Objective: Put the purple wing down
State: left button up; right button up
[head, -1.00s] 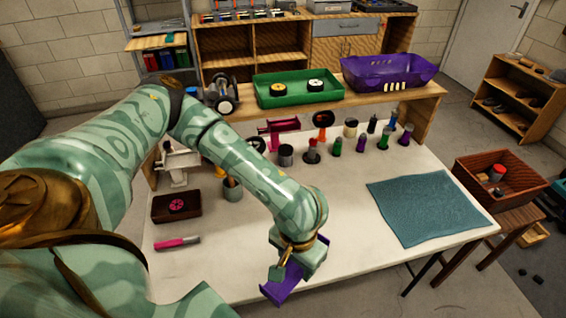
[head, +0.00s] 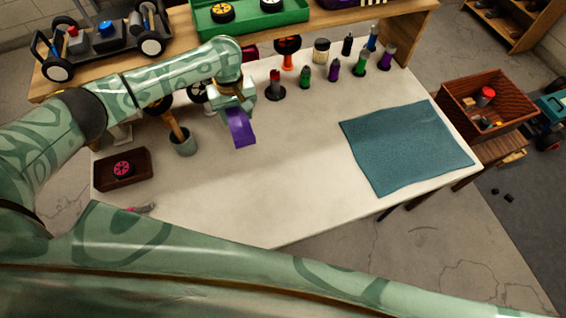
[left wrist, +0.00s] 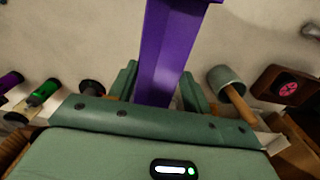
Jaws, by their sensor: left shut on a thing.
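The purple wing (head: 240,128) is a long flat purple bar that hangs from my left gripper (head: 235,106) over the left-middle of the white table (head: 270,200). My left gripper is shut on it near the back of the table. In the left wrist view the wing (left wrist: 168,45) runs out from between the fingers (left wrist: 165,88) toward the top edge, with pale table surface around it. I cannot tell exactly how high it is above the table. My right gripper does not show.
A teal mat (head: 405,148) lies at right, a brown tray (head: 122,170) at left. The table's middle is clear.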

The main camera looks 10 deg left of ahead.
pick_arm(q)
jog(key=b, duration=0.2)
send_near(271, 177)
jog(key=w+a+r, duration=0.2)
jog(key=w+a, duration=0.1)
jog(key=a, duration=0.1)
jog(key=s+d+f, duration=0.1)
jog(key=d+f+b, duration=0.1)
jog(key=f, duration=0.1)
jog(key=shift+s, duration=0.35)
jog(key=shift+s+d+f+b, duration=0.15)
jog(key=shift+d+f+b, duration=0.15)
jog(key=shift+f+b, duration=0.1)
jog(key=shift+s+d+f, duration=0.2)
jog(key=shift+f, duration=0.05)
jog(key=f+b, duration=0.2)
jog(key=f, duration=0.1)
jog(key=d+f+b, duration=0.1)
jog(key=shift+s+f, duration=0.15)
jog(key=shift+s, duration=0.25)
jog(key=shift+w+f, duration=0.1)
jog(key=o, duration=1)
jog(key=shift+c, duration=0.2)
